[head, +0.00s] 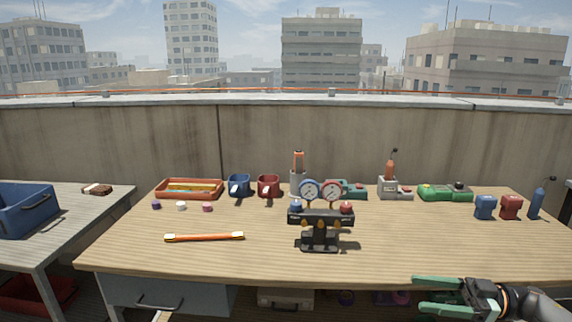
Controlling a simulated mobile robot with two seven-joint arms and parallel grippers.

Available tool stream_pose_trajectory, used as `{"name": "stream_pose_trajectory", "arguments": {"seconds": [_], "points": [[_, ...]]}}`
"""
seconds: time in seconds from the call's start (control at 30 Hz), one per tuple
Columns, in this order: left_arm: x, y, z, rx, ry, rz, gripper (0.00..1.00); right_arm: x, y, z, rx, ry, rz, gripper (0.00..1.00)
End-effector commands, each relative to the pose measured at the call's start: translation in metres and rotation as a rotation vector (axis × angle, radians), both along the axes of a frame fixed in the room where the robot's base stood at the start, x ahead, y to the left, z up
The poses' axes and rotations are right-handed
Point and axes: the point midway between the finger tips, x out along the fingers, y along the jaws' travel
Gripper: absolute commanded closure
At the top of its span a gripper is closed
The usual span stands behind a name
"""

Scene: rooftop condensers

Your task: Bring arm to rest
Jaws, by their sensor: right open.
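My right gripper (424,293) is at the lower right, at the front edge of the wooden table (250,255). Its two green fingers point left and stand apart with nothing between them. The arm behind it comes in from the right edge. My left gripper and arm are not in the head view.
A black gauge manifold (320,218) with two dials stands mid-table. An orange tray (189,189), mugs and tools line the back. Blue and red small containers (510,207) stand at right. The table's front right is clear.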

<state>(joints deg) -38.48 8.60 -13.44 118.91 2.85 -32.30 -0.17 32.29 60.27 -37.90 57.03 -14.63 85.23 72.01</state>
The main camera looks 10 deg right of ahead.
Motion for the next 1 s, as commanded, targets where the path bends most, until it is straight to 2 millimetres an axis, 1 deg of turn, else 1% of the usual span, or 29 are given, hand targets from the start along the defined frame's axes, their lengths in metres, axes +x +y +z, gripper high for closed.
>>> {"name": "stream_pose_trajectory", "arguments": {"seconds": [0.03,0.17,0.2,0.27,0.3,0.4,0.5,0.57,0.67,0.7,0.77,0.8,0.87,1.0], "points": [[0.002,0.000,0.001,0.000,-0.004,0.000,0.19,0.005,0.022,-0.017,0.024,-0.011,-0.027,0.27],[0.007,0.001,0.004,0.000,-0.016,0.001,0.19,0.016,0.075,-0.056,0.070,-0.040,-0.145,0.27],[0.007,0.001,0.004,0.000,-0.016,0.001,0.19,0.017,0.092,-0.069,0.084,-0.043,-0.188,0.27],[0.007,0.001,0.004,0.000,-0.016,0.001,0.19,0.017,0.116,-0.087,0.094,-0.039,-0.264,0.27],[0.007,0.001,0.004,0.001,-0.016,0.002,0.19,0.016,0.130,-0.099,0.098,-0.030,-0.320,0.27],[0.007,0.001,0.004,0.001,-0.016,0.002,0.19,0.008,0.162,-0.128,0.087,0.011,-0.460,0.27],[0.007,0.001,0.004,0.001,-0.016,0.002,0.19,-0.007,0.185,-0.157,0.046,0.081,-0.596,0.27],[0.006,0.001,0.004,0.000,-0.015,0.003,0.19,-0.019,0.196,-0.173,0.007,0.137,-0.671,0.27],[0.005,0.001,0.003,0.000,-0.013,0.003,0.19,-0.045,0.208,-0.199,-0.077,0.244,-0.779,0.27],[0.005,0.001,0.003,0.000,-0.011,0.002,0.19,-0.057,0.212,-0.209,-0.116,0.292,-0.813,0.27],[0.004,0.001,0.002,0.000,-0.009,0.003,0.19,-0.076,0.216,-0.222,-0.178,0.363,-0.854,0.27],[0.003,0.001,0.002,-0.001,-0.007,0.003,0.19,-0.089,0.217,-0.229,-0.218,0.410,-0.875,0.27],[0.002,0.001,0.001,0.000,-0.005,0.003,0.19,-0.109,0.219,-0.240,-0.278,0.478,-0.896,0.27],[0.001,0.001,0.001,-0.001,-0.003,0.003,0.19,-0.156,0.221,-0.257,-0.408,0.630,-0.913,0.27]]}}
